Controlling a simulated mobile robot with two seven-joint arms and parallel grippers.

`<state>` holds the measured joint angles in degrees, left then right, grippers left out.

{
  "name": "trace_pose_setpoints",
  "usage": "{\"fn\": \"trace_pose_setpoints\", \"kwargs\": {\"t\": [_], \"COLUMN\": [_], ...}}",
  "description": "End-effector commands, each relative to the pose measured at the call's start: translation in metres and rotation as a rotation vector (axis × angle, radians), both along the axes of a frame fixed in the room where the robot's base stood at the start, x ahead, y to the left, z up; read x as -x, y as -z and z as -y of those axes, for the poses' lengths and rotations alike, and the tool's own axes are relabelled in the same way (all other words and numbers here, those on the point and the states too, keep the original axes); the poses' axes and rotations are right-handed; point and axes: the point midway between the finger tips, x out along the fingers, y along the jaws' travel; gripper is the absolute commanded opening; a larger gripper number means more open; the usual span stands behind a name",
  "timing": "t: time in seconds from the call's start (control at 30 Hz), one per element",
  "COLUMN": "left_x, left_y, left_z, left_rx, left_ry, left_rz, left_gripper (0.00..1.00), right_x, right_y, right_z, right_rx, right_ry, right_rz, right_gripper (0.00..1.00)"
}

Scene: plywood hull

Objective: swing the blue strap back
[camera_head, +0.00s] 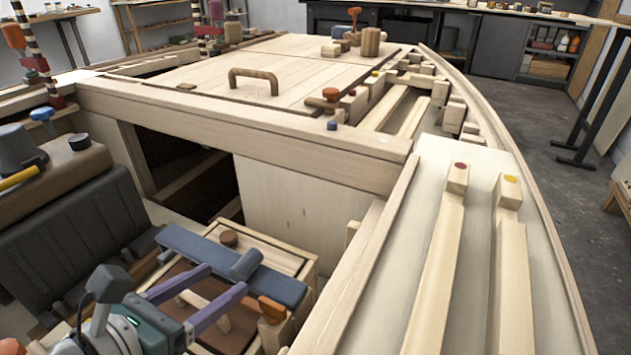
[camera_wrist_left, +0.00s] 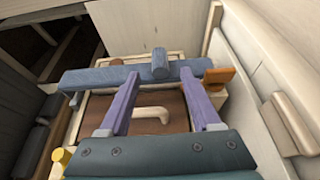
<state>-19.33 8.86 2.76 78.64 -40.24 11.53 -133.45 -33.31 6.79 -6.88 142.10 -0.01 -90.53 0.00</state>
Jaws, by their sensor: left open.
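The blue strap (camera_head: 200,250) lies across the top of a wooden box with a brown lid, at the lower left of the head view. It also spans the left wrist view (camera_wrist_left: 95,78). A blue cylindrical knob (camera_head: 246,264) stands up from it; the knob also shows in the wrist view (camera_wrist_left: 160,65). An orange-brown piece (camera_head: 272,309) sits at its right end. My left gripper (camera_head: 226,278) has two purple fingers spread apart and empty. In the wrist view its tips lie either side of the knob, at the strap's near edge; contact is unclear. My right gripper is not visible.
The box's brown lid (camera_wrist_left: 176,104) carries a pale handle (camera_wrist_left: 151,115) under the strap. A dark cushioned seat (camera_head: 75,225) stands left of the box. A pale hull wall (camera_head: 352,270) rises close on the right. A plywood deck beam (camera_head: 250,130) crosses beyond.

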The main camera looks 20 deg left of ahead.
Motion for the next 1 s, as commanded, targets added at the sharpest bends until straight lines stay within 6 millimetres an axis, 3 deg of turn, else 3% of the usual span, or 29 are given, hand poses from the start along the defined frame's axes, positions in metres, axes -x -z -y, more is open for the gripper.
{"fn": "trace_pose_setpoints", "kwargs": {"t": [0.1,0.3,0.67,1.0], "left_x": [-0.023,-0.048,-0.055,-0.055], "left_y": [0.012,0.022,0.023,0.023], "left_z": [0.001,0.004,0.004,0.004], "left_rx": [0.000,0.001,0.001,0.002], "left_ry": [-0.001,-0.001,-0.002,-0.002], "left_rz": [0.002,0.001,-0.001,-0.001], "left_gripper": [0.65,0.65,0.65,0.29], "right_x": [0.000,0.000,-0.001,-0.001], "right_y": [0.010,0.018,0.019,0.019], "right_z": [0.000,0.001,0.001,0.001], "right_rx": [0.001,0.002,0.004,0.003], "right_ry": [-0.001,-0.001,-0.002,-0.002], "right_rz": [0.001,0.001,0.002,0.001], "right_gripper": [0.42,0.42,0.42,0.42]}}
